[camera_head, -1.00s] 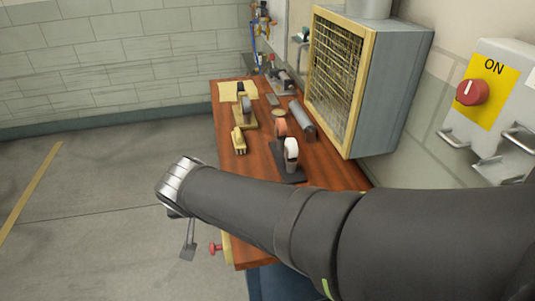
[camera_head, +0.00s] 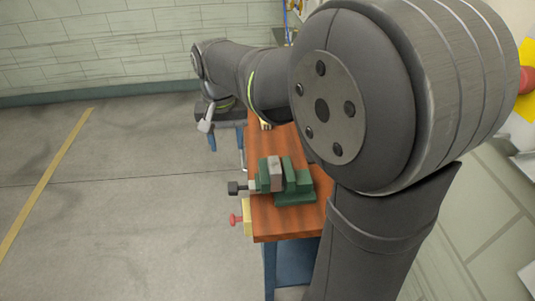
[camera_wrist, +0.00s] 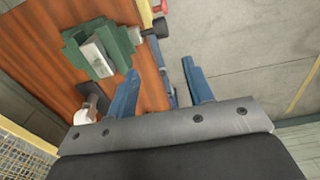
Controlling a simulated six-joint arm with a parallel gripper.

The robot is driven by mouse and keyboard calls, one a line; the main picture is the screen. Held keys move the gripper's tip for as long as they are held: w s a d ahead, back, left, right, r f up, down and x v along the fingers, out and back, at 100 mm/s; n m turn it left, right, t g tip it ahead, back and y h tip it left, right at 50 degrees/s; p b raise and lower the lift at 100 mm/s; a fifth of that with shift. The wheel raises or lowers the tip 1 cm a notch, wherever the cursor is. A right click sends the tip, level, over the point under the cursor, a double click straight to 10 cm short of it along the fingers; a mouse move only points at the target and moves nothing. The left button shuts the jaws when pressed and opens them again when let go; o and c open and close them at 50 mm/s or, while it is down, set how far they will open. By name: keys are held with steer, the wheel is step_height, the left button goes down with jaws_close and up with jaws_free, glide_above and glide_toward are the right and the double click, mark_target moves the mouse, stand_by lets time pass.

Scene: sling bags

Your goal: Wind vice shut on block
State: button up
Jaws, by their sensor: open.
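The green vice (camera_head: 296,196) stands near the front of the wooden bench, and it also shows in the wrist view (camera_wrist: 72,50). A pale grey block (camera_head: 276,172) stands upright between its jaws; it also shows in the wrist view (camera_wrist: 98,54). I cannot tell whether both jaws touch it. The vice's screw end with a dark handle (camera_head: 236,188) sticks out past the bench's left edge. My gripper (camera_wrist: 160,65) is open and empty, its blue fingers apart from the vice. In the head view it hangs beyond the vice, by the bench's left edge.
The wooden bench (camera_head: 275,226) has a red knob (camera_head: 234,219) on a yellow part at its left edge, near the vice handle. A dark stand with a white top (camera_wrist: 84,116) stands on the bench. The floor left of the bench is clear.

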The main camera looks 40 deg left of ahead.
mark_target(232, 184)
step_height(232, 184, down, 17)
steer(key=shift+w+a+f, duration=0.15)
stand_by(0.5)
steer(key=c, duration=1)
